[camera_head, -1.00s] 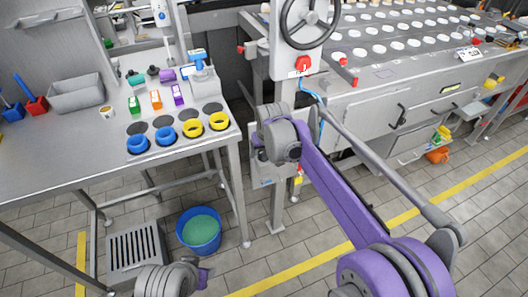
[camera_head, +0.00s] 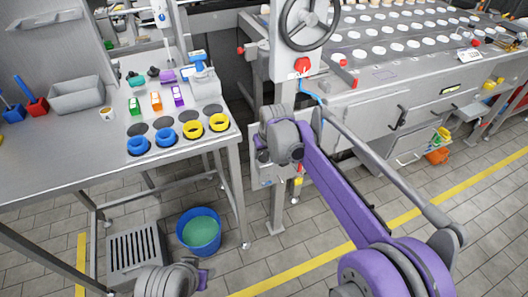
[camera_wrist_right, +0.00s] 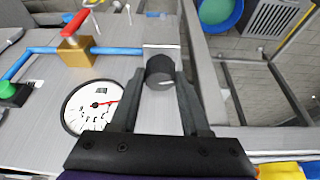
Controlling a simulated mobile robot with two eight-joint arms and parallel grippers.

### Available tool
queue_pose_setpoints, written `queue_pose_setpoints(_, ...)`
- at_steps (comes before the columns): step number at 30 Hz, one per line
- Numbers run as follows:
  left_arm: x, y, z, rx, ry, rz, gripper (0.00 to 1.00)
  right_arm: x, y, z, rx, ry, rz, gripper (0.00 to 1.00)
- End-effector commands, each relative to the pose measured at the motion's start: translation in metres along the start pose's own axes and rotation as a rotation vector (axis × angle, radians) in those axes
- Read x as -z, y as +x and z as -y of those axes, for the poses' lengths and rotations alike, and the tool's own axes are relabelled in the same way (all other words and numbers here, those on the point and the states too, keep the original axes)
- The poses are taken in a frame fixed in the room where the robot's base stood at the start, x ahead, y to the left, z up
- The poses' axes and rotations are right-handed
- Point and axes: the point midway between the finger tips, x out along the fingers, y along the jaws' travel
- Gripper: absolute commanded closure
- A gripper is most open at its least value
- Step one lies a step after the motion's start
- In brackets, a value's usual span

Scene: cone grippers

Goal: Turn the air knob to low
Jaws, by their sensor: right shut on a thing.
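In the right wrist view, a dark round knob (camera_wrist_right: 160,69) with a pale pointer line sits on a small light plate on the grey metal panel (camera_wrist_right: 118,32). My right gripper (camera_wrist_right: 160,77) is shut on this knob, one finger on each side of it. Any labels around the knob are too small or hidden to read. In the head view, the grey wrist of my right arm is beside the machine's front post, and it hides the gripper and the knob. Part of my left arm shows at the bottom edge; its gripper is not visible.
Near the knob are a white dial gauge (camera_wrist_right: 92,106) with a red needle, a brass valve (camera_wrist_right: 75,48) with a red handle, and a blue pipe (camera_wrist_right: 110,51). A steel table (camera_head: 60,160) stands left. A blue bucket (camera_head: 198,231) is on the floor.

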Motion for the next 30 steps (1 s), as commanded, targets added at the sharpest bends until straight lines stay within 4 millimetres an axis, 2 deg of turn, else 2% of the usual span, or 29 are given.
queue_pose_setpoints(9,0.0031,-0.0074,0.0,0.0,0.0,-0.003,0.5,0.0004,-0.0007,-0.0025,0.103,-0.247,0.001,1.0)
queue_pose_setpoints(21,0.0032,-0.0078,0.0,0.0,0.0,-0.003,0.5,0.0003,-0.0002,-0.0019,0.12,-0.291,-0.001,1.0)
queue_pose_setpoints(22,0.0032,-0.0078,0.0,0.0,0.0,-0.003,0.5,0.0003,-0.0002,-0.0018,0.12,-0.291,-0.001,0.52)
queue_pose_setpoints(27,0.0032,-0.0078,0.0,0.0,0.0,-0.003,0.5,0.0004,-0.0002,-0.0023,0.119,-0.29,-0.001,0.24)
queue_pose_setpoints(30,0.0032,-0.0078,0.0,0.0,0.0,-0.003,0.5,0.0006,-0.0002,-0.0029,0.118,-0.29,-0.002,0.24)
